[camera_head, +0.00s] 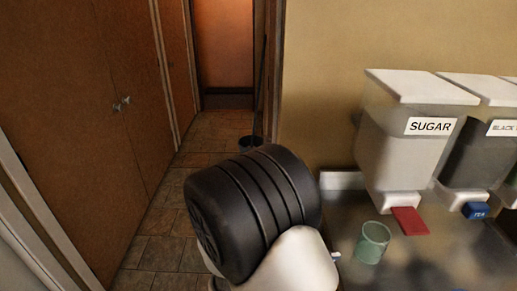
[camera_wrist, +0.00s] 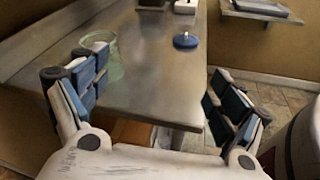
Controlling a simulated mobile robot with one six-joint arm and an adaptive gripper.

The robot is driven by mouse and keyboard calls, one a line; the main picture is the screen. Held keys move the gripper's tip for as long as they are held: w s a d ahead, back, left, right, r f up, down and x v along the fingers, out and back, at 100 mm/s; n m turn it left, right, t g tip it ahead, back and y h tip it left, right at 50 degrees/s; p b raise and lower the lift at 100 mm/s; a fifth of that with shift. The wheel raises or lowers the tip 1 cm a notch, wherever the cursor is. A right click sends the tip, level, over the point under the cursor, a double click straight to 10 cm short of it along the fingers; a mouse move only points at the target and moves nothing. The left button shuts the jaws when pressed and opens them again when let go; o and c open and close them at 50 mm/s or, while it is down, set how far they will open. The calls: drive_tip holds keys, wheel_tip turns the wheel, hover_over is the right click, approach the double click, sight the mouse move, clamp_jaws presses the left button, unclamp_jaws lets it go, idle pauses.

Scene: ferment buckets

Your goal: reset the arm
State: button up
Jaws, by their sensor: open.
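My gripper (camera_wrist: 160,72) shows in the wrist view with its two blue-padded fingers spread wide apart. It is open, with nothing held between the fingers. Beyond it lies a grey metal counter (camera_wrist: 155,60). A pale green translucent cup (camera_wrist: 121,68) stands on the counter just behind the left finger, which partly covers it. In the head view my gripper is not visible; the white and black parts of my arm fill the lower middle. The green cup also shows there, upright on the counter (camera_head: 420,268).
A SUGAR dispenser (camera_head: 396,150) with a red tap (camera_head: 409,220) stands beside a second dispenser (camera_head: 484,145) with a blue TEA tap (camera_head: 479,211). A small blue-topped object (camera_wrist: 186,41) sits near the counter's right edge. A bucket (camera_head: 250,143) stands on the tiled floor by the doorway.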

drive_tip(key=s+d+r+m+g+y, duration=0.3)
drive_tip(key=s+r+m+g+y, duration=0.2)
drive_tip(key=s+m+y, duration=0.35)
drive_tip(key=s+a+r+m+t+y, duration=0.2)
drive_tip(key=a+r+m+t+y, duration=0.4)
drive_tip(key=r+m, duration=0.3)
drive_tip(key=shift+a, duration=0.45)
drive_tip(key=shift+m+y, duration=0.25)
